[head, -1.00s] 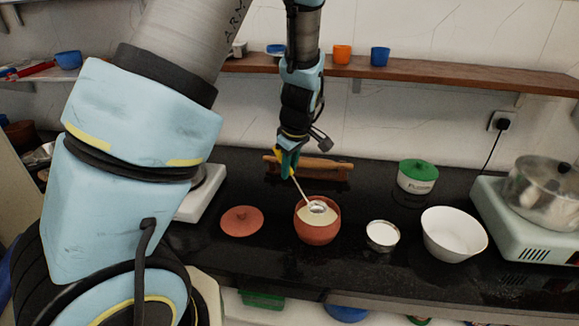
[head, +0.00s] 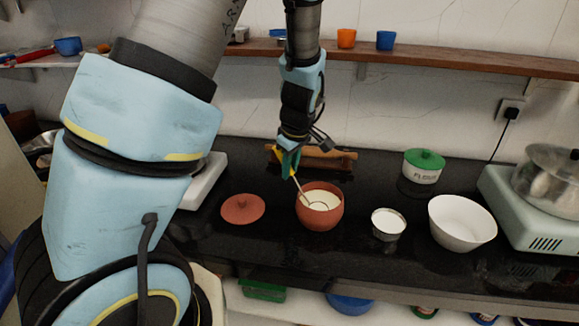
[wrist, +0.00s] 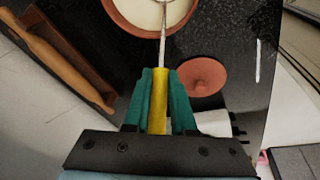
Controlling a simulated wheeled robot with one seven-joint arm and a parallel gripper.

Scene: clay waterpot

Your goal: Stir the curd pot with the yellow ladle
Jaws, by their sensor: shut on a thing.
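The curd pot (head: 319,219) is a round reddish clay pot standing upright on the black counter, with pale curd (head: 327,197) inside. My gripper (head: 289,163) is above and a little left of the pot, pointing down. Its green fingers (wrist: 160,78) are shut on the yellow handle of the ladle (wrist: 158,110). The ladle's thin pale shaft (head: 298,186) slants down into the pot. The ladle's bowl is mostly hidden in the curd, where a thin dark curved line shows. The pot's mouth also shows at the top of the wrist view (wrist: 118,12).
A clay lid (head: 240,210) lies left of the pot. A wooden rack (head: 335,160) stands behind. A small metal cup (head: 388,234), white bowl (head: 462,236), green-lidded flour jar (head: 422,174) and a stove with a steel pot (head: 548,190) are to the right.

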